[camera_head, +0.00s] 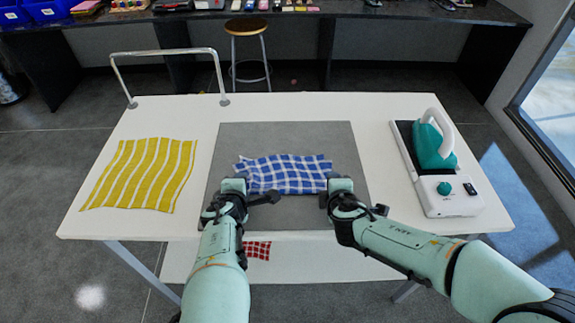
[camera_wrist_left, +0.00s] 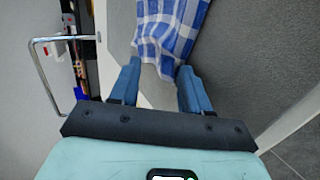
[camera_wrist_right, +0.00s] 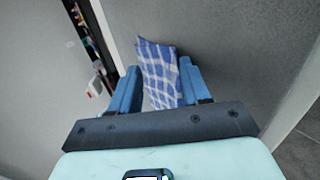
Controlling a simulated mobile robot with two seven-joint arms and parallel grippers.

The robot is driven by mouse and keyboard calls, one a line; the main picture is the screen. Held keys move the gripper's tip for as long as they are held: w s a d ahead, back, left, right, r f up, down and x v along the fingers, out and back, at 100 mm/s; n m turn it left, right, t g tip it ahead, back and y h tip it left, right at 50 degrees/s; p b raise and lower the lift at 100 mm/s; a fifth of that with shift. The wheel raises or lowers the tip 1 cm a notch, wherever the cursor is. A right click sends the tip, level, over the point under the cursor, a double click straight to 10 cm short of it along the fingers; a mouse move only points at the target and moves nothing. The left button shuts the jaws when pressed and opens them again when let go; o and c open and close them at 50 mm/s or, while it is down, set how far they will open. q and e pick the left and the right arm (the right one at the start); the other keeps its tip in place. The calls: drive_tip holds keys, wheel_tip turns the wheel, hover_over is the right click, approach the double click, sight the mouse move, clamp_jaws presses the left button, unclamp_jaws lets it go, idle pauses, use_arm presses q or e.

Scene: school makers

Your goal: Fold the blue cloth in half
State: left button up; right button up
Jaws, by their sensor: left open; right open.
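The blue and white checked cloth (camera_head: 287,173) lies on the grey mat (camera_head: 290,135) in the middle of the table, wrinkled along its edges. My left gripper (camera_head: 238,184) is at the cloth's near left corner. In the left wrist view the cloth (camera_wrist_left: 170,30) reaches down between its open fingers (camera_wrist_left: 160,85). My right gripper (camera_head: 338,184) is at the cloth's near right corner. In the right wrist view the cloth (camera_wrist_right: 160,70) has one end between its open fingers (camera_wrist_right: 155,90). Whether the fingers touch the cloth cannot be told.
A yellow striped cloth (camera_head: 142,174) lies at the left of the white table (camera_head: 300,104). A teal iron (camera_head: 434,145) stands on its base at the right. A metal rail (camera_head: 165,53) rises at the back left. A red checked cloth (camera_head: 257,250) lies below the front edge.

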use_arm(q)
drive_tip(key=shift+r, duration=0.25)
use_arm(e)
drive_tip(key=shift+r, duration=0.2)
use_arm(q)
drive_tip(key=s+r, duration=0.6)
drive_tip(key=r, duration=0.2)
drive_tip(key=shift+r, duration=0.25)
use_arm(e)
drive_tip(key=s+r, duration=0.6)
drive_tip(key=r, duration=0.2)
drive_tip(key=shift+r, duration=0.3)
drive_tip(key=shift+s, duration=0.1)
